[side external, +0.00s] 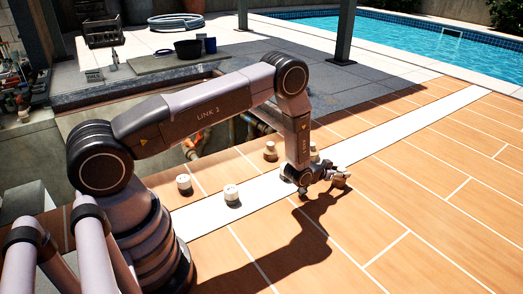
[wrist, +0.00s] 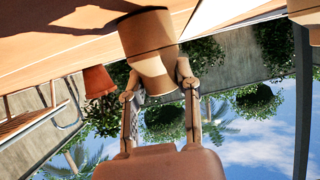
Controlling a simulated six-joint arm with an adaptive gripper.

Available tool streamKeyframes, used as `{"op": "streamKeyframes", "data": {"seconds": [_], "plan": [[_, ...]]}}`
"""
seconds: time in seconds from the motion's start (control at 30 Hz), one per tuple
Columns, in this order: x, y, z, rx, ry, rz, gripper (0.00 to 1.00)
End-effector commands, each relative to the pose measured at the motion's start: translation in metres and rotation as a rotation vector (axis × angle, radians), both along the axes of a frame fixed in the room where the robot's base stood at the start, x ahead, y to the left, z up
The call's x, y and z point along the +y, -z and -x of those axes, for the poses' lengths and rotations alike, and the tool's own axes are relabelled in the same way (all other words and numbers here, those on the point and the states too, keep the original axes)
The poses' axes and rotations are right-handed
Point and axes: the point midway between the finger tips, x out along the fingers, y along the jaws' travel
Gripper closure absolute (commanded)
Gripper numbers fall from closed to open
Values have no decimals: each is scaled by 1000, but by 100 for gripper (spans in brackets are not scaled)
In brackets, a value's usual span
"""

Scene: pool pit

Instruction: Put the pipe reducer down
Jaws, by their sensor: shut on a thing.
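The pipe reducer (wrist: 150,45) is a tan, stepped round piece between the fingertips of my gripper (wrist: 157,82) in the wrist view. Its wide end is toward the floor, which shows at the top of that view. In the side external view my gripper (side external: 330,172) is low over the tiles, with the small tan reducer (side external: 340,182) at its fingertips. My gripper is shut on the reducer. The fingers partly hide it there, and I cannot tell whether it touches the floor.
Two white fittings (side external: 184,183) (side external: 231,193) stand left of my gripper, near the pit (side external: 215,135). A tan fitting (side external: 270,150) and another piece (side external: 314,153) stand just behind my arm. Tiles (side external: 430,200) to the right are clear. The pool (side external: 420,45) lies far behind.

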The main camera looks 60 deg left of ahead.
Motion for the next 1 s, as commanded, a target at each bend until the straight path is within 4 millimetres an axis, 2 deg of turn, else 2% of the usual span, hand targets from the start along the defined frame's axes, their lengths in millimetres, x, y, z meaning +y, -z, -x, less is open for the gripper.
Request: {"op": "streamKeyframes", "data": {"seconds": [0.03,0.07,0.27,0.6,0.67,0.77,1.0], "plan": [[0,2,0,0,0,0,100],[0,2,0,1,0,0,68],[0,2,0,0,0,0,43],[0,-2,0,-1,0,0,43],[0,-3,5,1,0,0,43],[0,-8,18,2,0,0,43],[-1,-28,66,4,0,0,43]]}}
